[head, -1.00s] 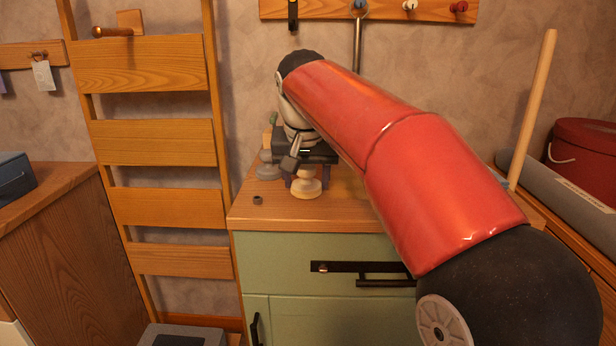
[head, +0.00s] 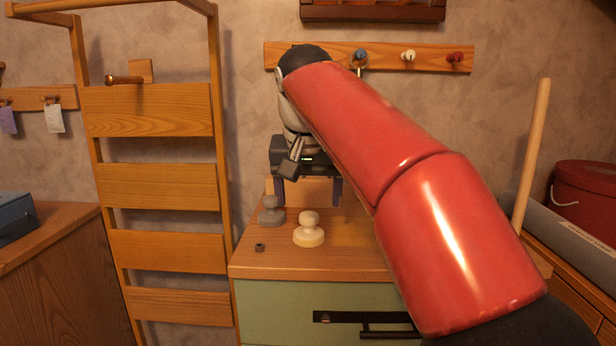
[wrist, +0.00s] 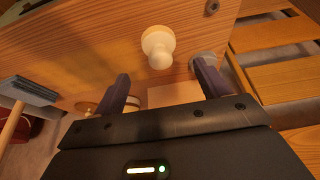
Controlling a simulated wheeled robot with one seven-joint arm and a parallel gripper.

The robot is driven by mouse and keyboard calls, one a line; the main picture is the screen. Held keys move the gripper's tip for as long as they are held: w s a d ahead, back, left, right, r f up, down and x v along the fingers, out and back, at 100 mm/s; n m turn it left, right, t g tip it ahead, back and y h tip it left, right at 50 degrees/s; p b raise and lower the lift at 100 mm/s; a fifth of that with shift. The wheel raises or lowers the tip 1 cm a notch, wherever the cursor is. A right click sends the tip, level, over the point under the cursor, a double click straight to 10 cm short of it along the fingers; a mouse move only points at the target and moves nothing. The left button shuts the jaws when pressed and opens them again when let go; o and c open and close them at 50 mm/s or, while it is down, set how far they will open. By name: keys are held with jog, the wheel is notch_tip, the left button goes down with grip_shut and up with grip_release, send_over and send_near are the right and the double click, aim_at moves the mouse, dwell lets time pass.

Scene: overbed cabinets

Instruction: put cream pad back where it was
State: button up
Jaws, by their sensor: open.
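The cream pad (head: 309,230), a round base with a knob on top, stands upright on the wooden top of the green cabinet. It also shows in the wrist view (wrist: 158,45), beyond my fingertips. My gripper (head: 308,191) is open and empty, above and a little behind the pad, with its fingers pointing down. In the wrist view my two fingers (wrist: 163,88) are spread apart and neither touches the pad.
A grey pad (head: 271,211) stands behind and left of the cream one, close to my left finger. A small dark nut-like piece (head: 260,247) lies near the front left. A peg rail (head: 400,57) is on the wall, and a wooden ladder rack (head: 160,190) stands left.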

jog(key=v, duration=0.4)
jog(key=s+d+f, duration=0.4)
jog(key=s+d, duration=0.1)
jog(key=d, duration=0.2)
jog(key=s+d+f, duration=0.4)
jog(key=s+f, duration=0.4)
jog(key=f, duration=0.4)
jog(key=s+d+f+t, duration=0.1)
jog(key=s+d+f, duration=0.3)
jog(key=s+f, duration=0.5)
notch_tip(320, 180, down, 3)
jog(key=shift+s+d+r, duration=0.1)
jog(key=shift+s+d, duration=0.05)
jog(key=shift+d, duration=0.25)
